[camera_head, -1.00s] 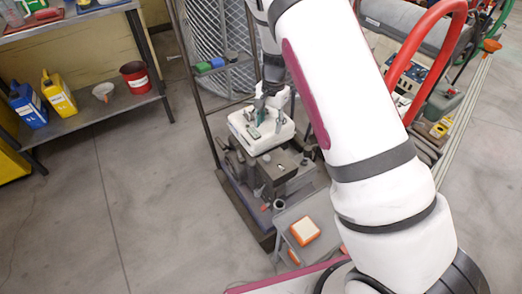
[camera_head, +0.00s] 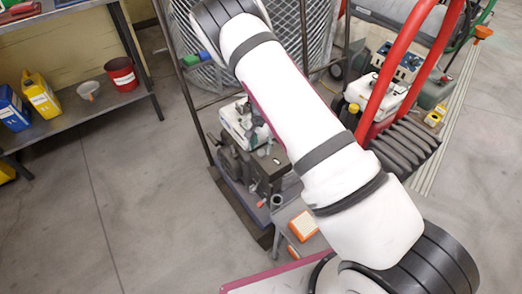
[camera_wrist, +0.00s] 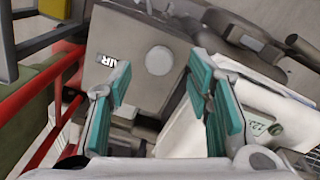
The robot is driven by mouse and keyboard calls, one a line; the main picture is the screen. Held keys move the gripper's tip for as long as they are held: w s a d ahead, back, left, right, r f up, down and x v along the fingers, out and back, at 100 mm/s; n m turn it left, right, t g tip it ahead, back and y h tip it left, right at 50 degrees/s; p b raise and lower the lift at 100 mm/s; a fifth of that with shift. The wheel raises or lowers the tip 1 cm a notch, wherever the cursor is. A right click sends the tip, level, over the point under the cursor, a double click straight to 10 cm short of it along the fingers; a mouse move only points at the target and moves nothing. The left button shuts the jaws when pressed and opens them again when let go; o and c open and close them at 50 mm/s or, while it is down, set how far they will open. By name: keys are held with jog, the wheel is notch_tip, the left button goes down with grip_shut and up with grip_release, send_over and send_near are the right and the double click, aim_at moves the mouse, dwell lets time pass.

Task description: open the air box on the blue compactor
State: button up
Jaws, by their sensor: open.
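The air box (camera_wrist: 125,52) is a grey cover marked "AIR" with a round pale knob (camera_wrist: 159,60), in the wrist view. Its lid is on. My gripper (camera_wrist: 160,84) is open, with teal pads on both sides below the knob in the picture; nothing is between them. I cannot tell whether a pad touches the box. A white cover (camera_wrist: 270,118) lies right of the right pad. In the head view, a compactor with a white engine cover (camera_head: 236,122) and a blue-grey base (camera_head: 238,192) stands left of my arm. My arm hides most of my gripper and the air box there.
An orange-edged filter (camera_head: 303,226) lies on a small grey stand. A red-handled machine with black bellows (camera_head: 407,146) stands to the right. Red bars (camera_wrist: 40,110) run along the left in the wrist view. A shelf (camera_head: 95,108) holds bottles and a red pot. Floor at left is clear.

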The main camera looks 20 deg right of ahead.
aim_at(272, 158)
jog(key=shift+f, duration=1.4)
jog(key=shift+c, duration=0.2)
grip_shut()
jog(key=shift+d+r, duration=0.1)
